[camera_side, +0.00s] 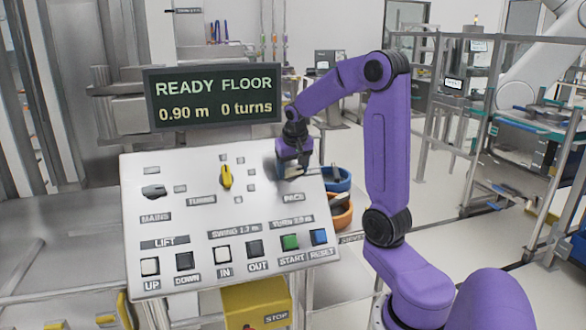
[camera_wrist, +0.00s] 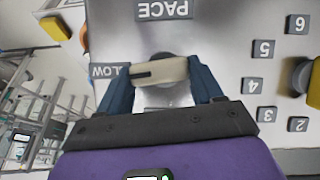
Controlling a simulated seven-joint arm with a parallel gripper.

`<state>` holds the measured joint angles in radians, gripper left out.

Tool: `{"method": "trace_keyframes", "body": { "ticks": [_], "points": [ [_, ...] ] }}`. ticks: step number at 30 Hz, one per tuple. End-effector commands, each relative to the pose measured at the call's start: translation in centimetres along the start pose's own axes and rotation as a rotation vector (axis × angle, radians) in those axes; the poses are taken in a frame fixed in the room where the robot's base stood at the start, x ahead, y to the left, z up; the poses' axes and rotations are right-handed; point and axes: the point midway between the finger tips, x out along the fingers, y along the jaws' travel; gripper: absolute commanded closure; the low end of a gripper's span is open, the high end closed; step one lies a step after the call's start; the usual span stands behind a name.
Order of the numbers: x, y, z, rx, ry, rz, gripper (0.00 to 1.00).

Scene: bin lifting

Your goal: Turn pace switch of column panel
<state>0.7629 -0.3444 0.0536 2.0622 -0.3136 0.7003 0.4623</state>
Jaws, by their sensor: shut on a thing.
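The column panel (camera_side: 225,211) is a tilted grey plate with knobs, labels and buttons. The pace switch (camera_wrist: 163,72) is a beige bar knob, seen from above in the wrist view. Its bar lies nearly level there, with a dark mark on its left half, toward the LOW label (camera_wrist: 107,72). The PACE label (camera_wrist: 164,10) appears upside down. My gripper (camera_wrist: 160,82) is shut on the pace switch, one dark blue finger at each end of the bar. In the side view my gripper (camera_side: 294,168) is at the panel's upper right and largely hides the switch.
A yellow knob (camera_side: 225,177) among numbered plates and a dark mains knob (camera_side: 154,191) stand left of my gripper. Several push buttons, including green START (camera_side: 290,242), line the lower panel. The display (camera_side: 212,96) above reads READY FLOOR, 0.90 m, 0 turns.

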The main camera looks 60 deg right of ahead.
Motion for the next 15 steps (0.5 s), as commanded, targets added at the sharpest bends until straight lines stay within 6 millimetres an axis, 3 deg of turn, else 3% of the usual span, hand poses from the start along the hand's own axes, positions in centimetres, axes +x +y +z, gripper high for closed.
{"method": "trace_keyframes", "body": {
  "ticks": [15],
  "points": [
    [-0.07, -0.7, -0.1, -0.422, 0.002, 0.218, 0.65]
  ]
}}
